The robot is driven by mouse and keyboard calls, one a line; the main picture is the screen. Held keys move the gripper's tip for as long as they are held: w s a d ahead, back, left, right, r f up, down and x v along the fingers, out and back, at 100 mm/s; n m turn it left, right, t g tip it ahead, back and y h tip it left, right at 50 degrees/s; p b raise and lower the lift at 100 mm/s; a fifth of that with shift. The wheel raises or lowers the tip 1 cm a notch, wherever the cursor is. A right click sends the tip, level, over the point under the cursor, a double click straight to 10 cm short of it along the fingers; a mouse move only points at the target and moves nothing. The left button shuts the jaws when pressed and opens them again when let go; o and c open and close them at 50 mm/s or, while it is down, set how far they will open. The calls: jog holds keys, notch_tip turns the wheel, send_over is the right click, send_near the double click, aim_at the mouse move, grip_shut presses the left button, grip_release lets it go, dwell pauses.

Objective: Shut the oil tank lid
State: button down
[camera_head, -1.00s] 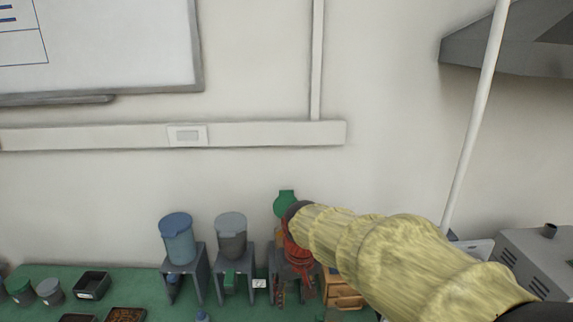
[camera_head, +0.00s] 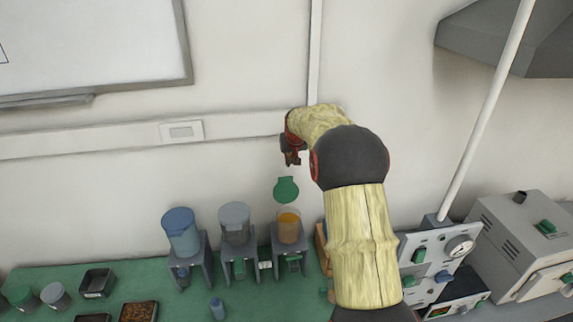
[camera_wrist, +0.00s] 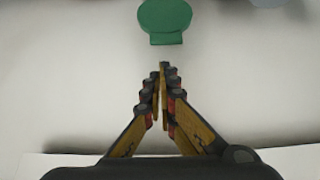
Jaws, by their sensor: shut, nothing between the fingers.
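The oil tank (camera_head: 289,229) is a clear cylinder with amber oil on a grey stand, the rightmost of three tanks on the green bench. Its green round lid (camera_head: 286,189) stands open, upright at the tank's rear rim. In the wrist view the green lid (camera_wrist: 165,18) shows at the top, beyond the fingertips. My gripper (camera_head: 292,160) is above the lid, near the wall, pointing down. In the wrist view my gripper (camera_wrist: 164,68) has its fingers together with nothing between them. It is apart from the lid.
A wall rail (camera_head: 90,138) runs behind. Machines with a gauge (camera_head: 459,246) stand to the right. Small trays (camera_head: 97,281) lie on the bench at left.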

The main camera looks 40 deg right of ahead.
jog(key=p+x, duration=0.2)
jog(key=x, duration=0.7)
jog(key=shift+w+f, duration=0.15)
jog(key=shift+f, duration=0.15)
jog(key=shift+f+b, duration=0.1)
jog(key=shift+b, duration=0.25)
